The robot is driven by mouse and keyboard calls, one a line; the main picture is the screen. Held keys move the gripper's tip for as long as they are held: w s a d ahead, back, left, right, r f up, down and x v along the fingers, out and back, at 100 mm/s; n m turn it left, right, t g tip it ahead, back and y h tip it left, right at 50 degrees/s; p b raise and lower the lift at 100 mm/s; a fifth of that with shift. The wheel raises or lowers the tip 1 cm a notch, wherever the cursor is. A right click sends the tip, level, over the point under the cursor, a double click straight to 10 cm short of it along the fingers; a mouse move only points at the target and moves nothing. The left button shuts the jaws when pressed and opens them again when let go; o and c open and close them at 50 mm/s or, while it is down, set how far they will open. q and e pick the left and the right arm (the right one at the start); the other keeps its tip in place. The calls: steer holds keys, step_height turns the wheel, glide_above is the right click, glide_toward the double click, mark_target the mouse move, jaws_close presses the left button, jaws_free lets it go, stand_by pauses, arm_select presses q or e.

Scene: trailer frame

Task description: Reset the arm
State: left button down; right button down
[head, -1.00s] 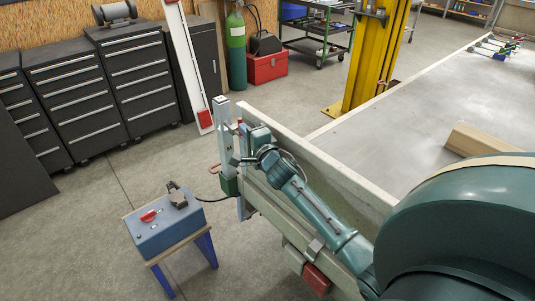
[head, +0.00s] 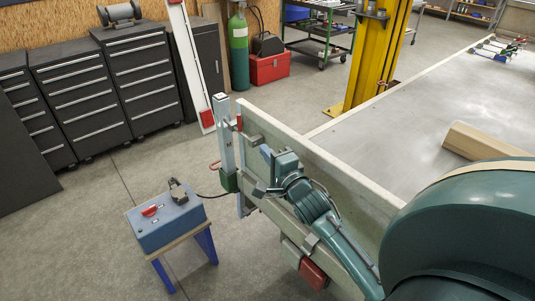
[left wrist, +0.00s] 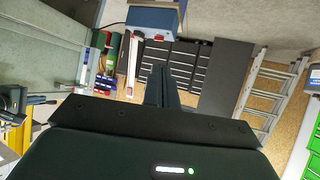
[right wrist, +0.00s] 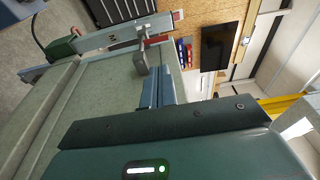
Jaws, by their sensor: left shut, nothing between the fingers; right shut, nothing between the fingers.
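My right arm (head: 315,210) reaches in from the lower right in the head view, along the outer side of the trailer's side board. Its right gripper (head: 266,153) is beside the board's near end, a little to the right of the grey upright post (head: 225,135). In the right wrist view the right gripper's fingers (right wrist: 158,78) are together and empty, close below a grey block (right wrist: 140,60) on the board. My left gripper (left wrist: 158,72) shows only in the left wrist view. Its fingers are together and empty, pointing out over the floor.
The trailer's side board (head: 335,165) edges its grey bed (head: 420,110). A blue box with a red switch (head: 165,220) stands on a small stool at the lower left. A yellow lift post (head: 370,60) stands behind. Open floor lies left of the trailer.

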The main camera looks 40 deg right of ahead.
steer(key=shift+f, duration=0.1)
stand_by(0.3)
steer(key=s+a+f+n+g+y, duration=0.2)
steer(key=s+a+f+n+g, duration=0.1)
steer(key=s+a+f+n, duration=0.5)
steer(key=s+a+f+n+g+y+p, duration=0.1)
steer(key=s+a+f+n+g+y, duration=0.2)
steer(key=s+a+f+n, duration=0.6)
steer(key=s+a+n+g, duration=0.1)
steer(key=s+a+n, duration=0.1)
steer(key=s+n, duration=0.2)
steer(key=shift+a+n, duration=0.2)
steer(key=shift+n, duration=0.4)
steer(key=shift+d, duration=0.1)
